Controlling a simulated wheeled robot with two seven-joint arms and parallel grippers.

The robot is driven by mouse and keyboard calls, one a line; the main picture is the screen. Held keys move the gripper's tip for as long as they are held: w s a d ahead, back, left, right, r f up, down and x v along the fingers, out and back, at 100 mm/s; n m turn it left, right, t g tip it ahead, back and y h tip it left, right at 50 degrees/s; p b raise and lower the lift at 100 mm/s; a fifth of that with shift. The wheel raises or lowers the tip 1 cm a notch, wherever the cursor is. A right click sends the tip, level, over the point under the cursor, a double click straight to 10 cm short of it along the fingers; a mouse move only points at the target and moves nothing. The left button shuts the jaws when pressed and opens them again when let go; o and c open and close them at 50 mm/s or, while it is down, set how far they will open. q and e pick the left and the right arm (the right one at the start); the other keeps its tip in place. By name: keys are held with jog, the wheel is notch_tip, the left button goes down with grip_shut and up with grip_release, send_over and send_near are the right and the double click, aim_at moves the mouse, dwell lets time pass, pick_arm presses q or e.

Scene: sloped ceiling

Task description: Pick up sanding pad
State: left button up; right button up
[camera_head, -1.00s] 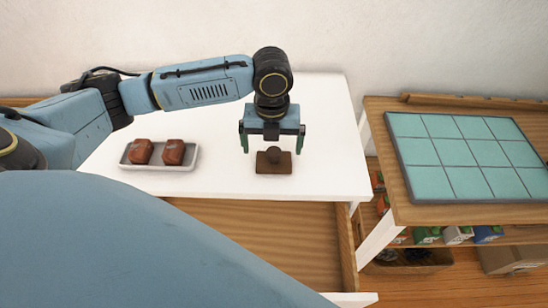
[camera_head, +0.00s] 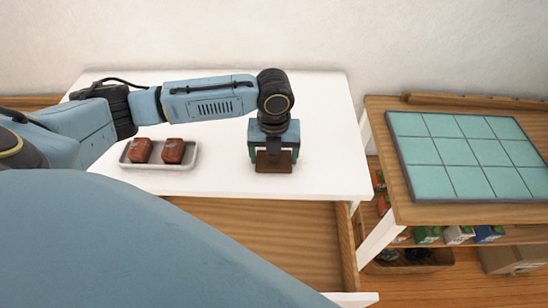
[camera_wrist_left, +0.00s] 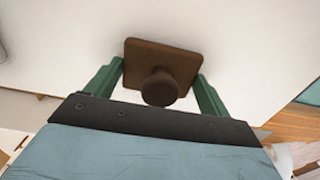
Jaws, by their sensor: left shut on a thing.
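The sanding pad (camera_head: 273,166) is a brown rectangular block on the white table. In the left wrist view the pad (camera_wrist_left: 178,55) shows a flat square base with a round knob on top. My left gripper (camera_head: 273,158) is lowered over it from above and is shut on the pad. In the wrist view its green fingers (camera_wrist_left: 160,82) stand on either side of the pad and knob. The knob is hidden behind the gripper in the head view. I cannot see whether the pad is clear of the table. My right gripper is not in view.
A grey tray (camera_head: 126,160) with two reddish-brown blocks (camera_head: 173,151) stands to the left on the white table (camera_head: 325,125). A wooden bench with a teal tiled panel (camera_head: 462,153) stands to the right, with boxes on its lower shelf. The table right of the gripper is clear.

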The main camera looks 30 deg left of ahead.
pick_arm(q)
notch_tip(320, 180, up, 10)
jog(key=shift+r+p, duration=0.1)
jog(key=shift+p, duration=0.4)
jog(key=o, duration=0.4)
jog(key=c, duration=0.3)
